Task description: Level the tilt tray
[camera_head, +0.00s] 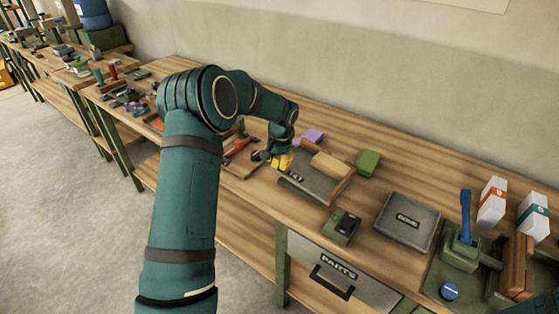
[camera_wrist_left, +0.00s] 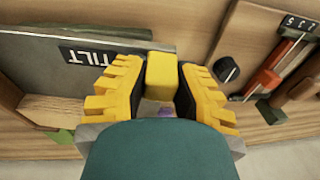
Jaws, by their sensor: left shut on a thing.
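The tilt tray (camera_head: 306,184) is a grey panel with wooden edging on the wooden workbench. It also shows in the left wrist view (camera_wrist_left: 35,60), with a dark TILT label. A wooden block (camera_head: 331,164) lies at its upper right side. My left gripper (camera_head: 280,161) is at the tray's left end. In the left wrist view its yellow ridged fingers (camera_wrist_left: 160,88) are shut on a yellow block-shaped handle (camera_wrist_left: 161,72) at the tray's edge. I cannot tell the tray's exact slope.
A green block (camera_head: 368,162) and a purple block (camera_head: 313,136) stand near the tray. A dark green box (camera_head: 341,227) and a grey lidded box (camera_head: 407,221) are to the right.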

